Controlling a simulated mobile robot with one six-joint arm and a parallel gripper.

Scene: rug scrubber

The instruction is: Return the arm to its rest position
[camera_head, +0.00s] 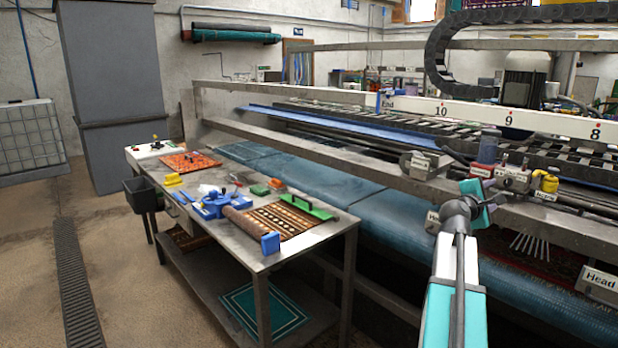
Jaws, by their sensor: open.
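My arm rises from the bottom edge on the right of the head view, with white and teal links and a grey wrist joint. Its end, with my gripper (489,187), is in front of the machine's steel rail. The gripper is small here and its fingers are hard to make out against the machine parts behind. It is open, and I see nothing held in it. It is to the right of the steel work table (336,226) and apart from it.
A dark bin (141,194) hangs at the table's left end. Floor at left is clear.

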